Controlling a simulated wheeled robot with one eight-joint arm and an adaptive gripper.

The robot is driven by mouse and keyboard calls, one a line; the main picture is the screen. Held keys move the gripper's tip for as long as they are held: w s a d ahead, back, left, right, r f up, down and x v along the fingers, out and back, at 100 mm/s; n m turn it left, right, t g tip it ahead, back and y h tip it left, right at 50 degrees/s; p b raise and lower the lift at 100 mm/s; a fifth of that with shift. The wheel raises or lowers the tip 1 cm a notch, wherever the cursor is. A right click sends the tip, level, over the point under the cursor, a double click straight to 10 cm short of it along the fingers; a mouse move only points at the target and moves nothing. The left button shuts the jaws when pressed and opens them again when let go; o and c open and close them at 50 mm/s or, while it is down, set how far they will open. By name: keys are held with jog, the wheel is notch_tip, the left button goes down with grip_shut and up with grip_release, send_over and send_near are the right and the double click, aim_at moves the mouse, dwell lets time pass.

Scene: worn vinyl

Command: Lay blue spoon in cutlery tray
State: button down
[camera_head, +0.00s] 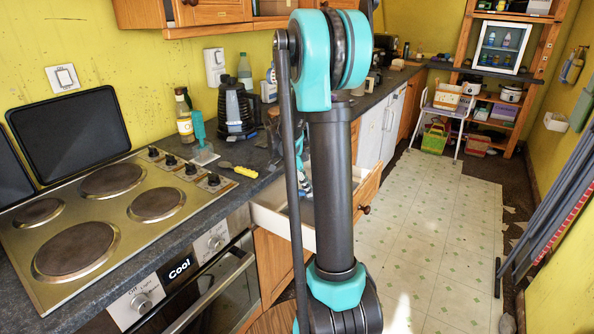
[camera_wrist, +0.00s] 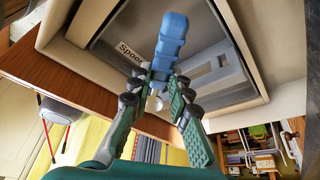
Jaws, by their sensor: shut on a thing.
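The blue spoon (camera_wrist: 172,40) is in my gripper (camera_wrist: 160,86) in the wrist view. My gripper is shut on it; its blue handle points to the top of the picture, and a small shiny round part, perhaps its bowl, shows between the fingers. The grey cutlery tray (camera_wrist: 112,38) lies in the open drawer behind the spoon, with a label beginning "Spoon". The spoon overlaps the tray in this view; I cannot tell whether they touch. In the head view my arm hides most of the gripper, the spoon and the tray.
The open drawer (camera_head: 268,219) juts out below the dark worktop. A yellow-handled utensil (camera_head: 240,170), a bottle (camera_head: 185,118) and a black kettle-like appliance (camera_head: 236,108) stand or lie on the worktop beside the hob (camera_head: 125,205). The pale floor (camera_head: 430,235) to the right is clear.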

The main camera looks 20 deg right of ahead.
jog(key=shift+s+d+f+m, duration=0.2)
jog(key=shift+s+f+m, duration=0.15)
jog(key=shift+f+m, duration=0.4)
jog(key=shift+f, duration=4.1)
jog(key=c, duration=1.3)
grip_release()
jog(key=shift+c, duration=0.2)
notch_tip(320, 180, up, 10)
jog(key=shift+f, duration=0.1)
